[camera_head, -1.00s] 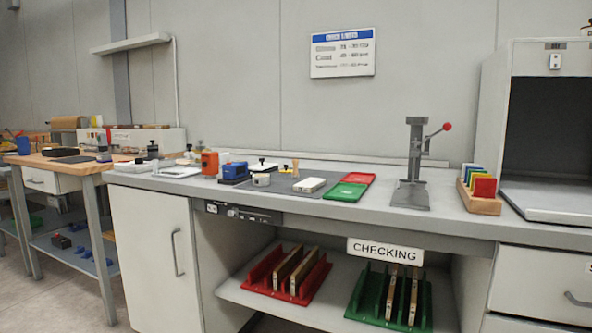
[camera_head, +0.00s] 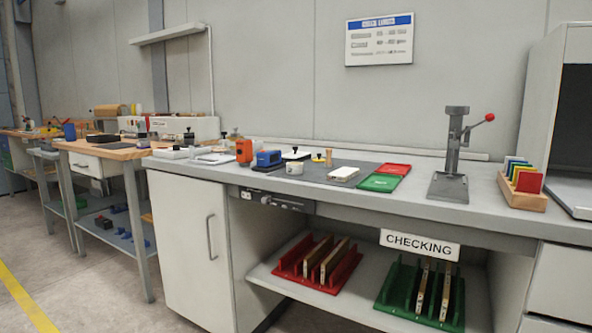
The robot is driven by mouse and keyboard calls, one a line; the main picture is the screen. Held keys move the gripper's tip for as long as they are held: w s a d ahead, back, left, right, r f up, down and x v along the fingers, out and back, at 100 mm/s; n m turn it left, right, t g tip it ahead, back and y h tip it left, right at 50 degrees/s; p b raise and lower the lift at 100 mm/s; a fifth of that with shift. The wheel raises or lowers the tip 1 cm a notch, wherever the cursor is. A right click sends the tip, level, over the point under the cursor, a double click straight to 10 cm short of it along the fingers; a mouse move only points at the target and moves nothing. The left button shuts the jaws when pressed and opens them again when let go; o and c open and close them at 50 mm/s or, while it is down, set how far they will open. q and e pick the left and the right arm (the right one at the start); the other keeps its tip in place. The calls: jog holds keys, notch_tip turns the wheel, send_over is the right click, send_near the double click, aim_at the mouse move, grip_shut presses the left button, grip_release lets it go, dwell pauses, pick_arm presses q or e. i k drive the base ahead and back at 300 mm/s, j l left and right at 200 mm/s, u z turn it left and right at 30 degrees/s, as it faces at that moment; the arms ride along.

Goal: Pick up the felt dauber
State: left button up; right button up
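I cannot pick out the felt dauber for certain among the small items on the grey bench (camera_head: 470,212). A small yellow item (camera_head: 318,158) and a small tan upright item (camera_head: 328,157) stand on the dark mat, too small to identify. A white cup-like pot (camera_head: 294,168) is just left of them, beside a blue block-shaped device (camera_head: 268,159) and an orange device (camera_head: 244,151). Neither of my grippers is in view.
A lever press (camera_head: 451,160), a rack of coloured plates (camera_head: 522,184), a white block (camera_head: 343,174) and red (camera_head: 394,169) and green (camera_head: 380,183) trays stand on the bench. Wood-topped tables (camera_head: 105,149) are at left. Floor (camera_head: 75,275) is clear at lower left.

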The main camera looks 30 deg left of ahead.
aim_at(328, 150)
jog(key=i+l, duration=0.1)
jog(key=i, duration=0.4)
jog(key=i+u, duration=0.1)
jog(key=i, duration=0.45)
